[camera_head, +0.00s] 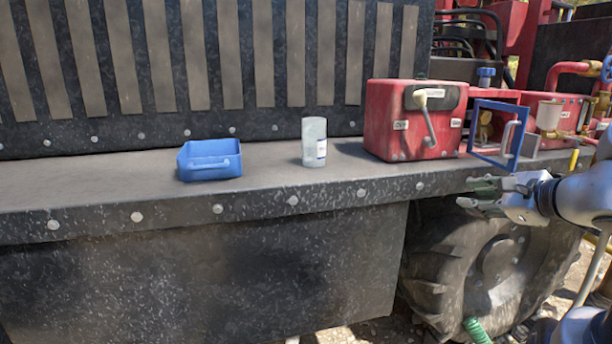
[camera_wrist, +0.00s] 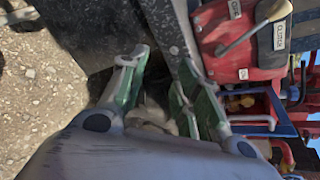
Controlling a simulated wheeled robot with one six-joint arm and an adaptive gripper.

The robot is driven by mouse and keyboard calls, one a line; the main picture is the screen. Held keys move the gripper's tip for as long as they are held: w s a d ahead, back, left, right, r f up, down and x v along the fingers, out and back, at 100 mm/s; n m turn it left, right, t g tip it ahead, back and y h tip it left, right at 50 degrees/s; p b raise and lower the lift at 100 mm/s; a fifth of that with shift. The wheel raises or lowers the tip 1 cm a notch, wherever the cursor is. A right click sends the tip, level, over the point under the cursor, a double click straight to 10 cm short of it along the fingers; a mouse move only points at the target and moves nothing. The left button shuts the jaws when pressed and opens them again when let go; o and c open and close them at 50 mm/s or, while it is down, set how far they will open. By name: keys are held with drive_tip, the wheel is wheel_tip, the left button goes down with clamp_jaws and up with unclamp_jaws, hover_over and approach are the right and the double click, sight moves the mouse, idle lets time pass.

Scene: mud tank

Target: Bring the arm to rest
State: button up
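My gripper (camera_head: 472,194) is at the right of the head view, in front of the ledge's edge and level with it. Its fingers point left. In the wrist view my gripper (camera_wrist: 160,75) shows two green-padded fingers spread apart with nothing between them, so it is open and empty. My arm enters from the right edge of the head view.
A blue bin (camera_head: 210,160), a whitish cup (camera_head: 314,142) and a red lever box (camera_head: 414,120) stand on the dark ledge (camera_head: 110,192). A blue-framed door (camera_head: 500,134) stands open beside red pipework. A large tyre (camera_head: 480,262) is below my gripper.

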drive_tip(key=s+a+f+n+g+y, duration=0.25)
drive_tip(key=s+f+n+g, duration=0.2)
drive_tip(key=s+n, duration=0.35)
drive_tip(key=s+d+n+g+h, duration=0.3)
drive_tip(key=s+n+g+h, duration=0.15)
drive_tip(key=s+n, duration=0.3)
drive_tip(key=r+n, duration=0.1)
drive_tip(key=n, duration=0.1)
drive_tip(key=r+n+h, duration=0.1)
drive_tip(key=r+n, duration=0.1)
drive_tip(key=n, duration=0.1)
drive_tip(key=r+n, duration=0.1)
drive_tip(key=n, duration=0.1)
drive_tip(key=shift+w+r+n+t+h, duration=0.3)
drive_tip(key=shift+r+n, duration=0.05)
drive_tip(key=shift+r, duration=0.05)
